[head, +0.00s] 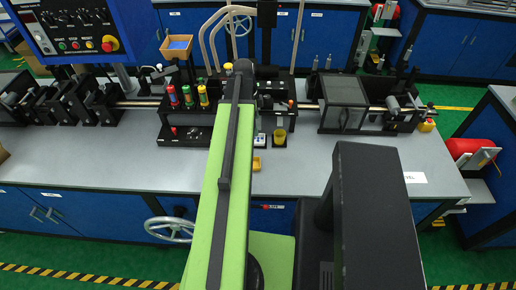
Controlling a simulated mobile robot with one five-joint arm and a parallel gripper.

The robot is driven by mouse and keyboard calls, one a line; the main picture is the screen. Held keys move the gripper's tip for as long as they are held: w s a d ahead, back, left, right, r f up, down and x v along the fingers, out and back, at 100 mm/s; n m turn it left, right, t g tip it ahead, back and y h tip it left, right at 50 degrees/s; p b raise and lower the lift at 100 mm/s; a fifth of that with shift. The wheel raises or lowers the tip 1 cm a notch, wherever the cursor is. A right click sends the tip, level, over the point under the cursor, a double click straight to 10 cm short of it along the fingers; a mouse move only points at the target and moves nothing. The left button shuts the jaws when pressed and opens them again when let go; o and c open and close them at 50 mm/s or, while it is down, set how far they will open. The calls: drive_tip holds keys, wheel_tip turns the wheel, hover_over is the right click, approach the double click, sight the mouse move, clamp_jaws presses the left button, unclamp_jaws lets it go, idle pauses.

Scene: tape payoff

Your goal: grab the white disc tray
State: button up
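I cannot make out a white disc tray anywhere in the head view. My green and black arm reaches up the middle of the picture over the grey bench (310,170) and hides part of it. The arm's visible far end is over the black fixtures at the back of the bench. My gripper and its fingers do not show, so I cannot see whether they hold anything.
Red, green and yellow cylinders (188,96) stand in a black rack left of my arm. A small yellow tray (257,164) lies right of it. A black machine box (343,103) stands at the right. The front left bench top is clear. A grey handwheel (170,229) sticks out in front.

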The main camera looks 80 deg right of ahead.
sight(259, 141)
drive_tip(key=f+b, duration=0.2)
drive_tip(key=f, duration=0.1)
drive_tip(key=f+b, duration=0.3)
drive_tip(key=s+f+b, duration=0.1)
drive_tip(key=f+b, duration=0.1)
drive_tip(key=shift+d+f, duration=0.15)
drive_tip(key=shift+f, duration=0.25)
drive_tip(key=shift+r, duration=0.2)
drive_tip(key=c, duration=1.4)
